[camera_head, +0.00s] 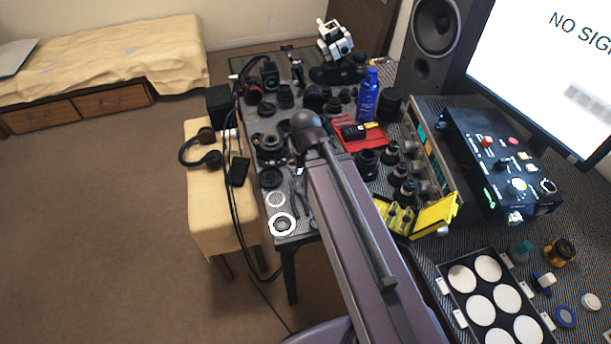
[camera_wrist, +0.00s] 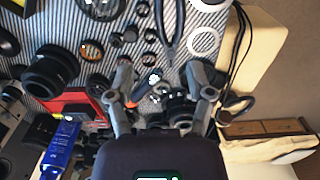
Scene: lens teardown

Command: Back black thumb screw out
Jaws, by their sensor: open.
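My gripper (camera_wrist: 160,80) is open over the striped table, with its two fingers spread apart in the wrist view. Small dark parts, one with a bright spot (camera_wrist: 155,76), show between the fingers; nothing is clearly held. I cannot pick out the black thumb screw with certainty among the many small black parts. In the head view my own arm hides the gripper and the spot below it. Black lens parts (camera_head: 270,146) stand just left of the arm's end in that view.
Pliers (camera_wrist: 170,28) and a white ring (camera_wrist: 205,42) lie near the fingers. A red tray (camera_wrist: 72,103) and a blue bottle (camera_wrist: 58,150) are to the left; the bottle stands upright in the head view (camera_head: 368,98). Cables (camera_head: 234,190) hang over the table's left edge.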

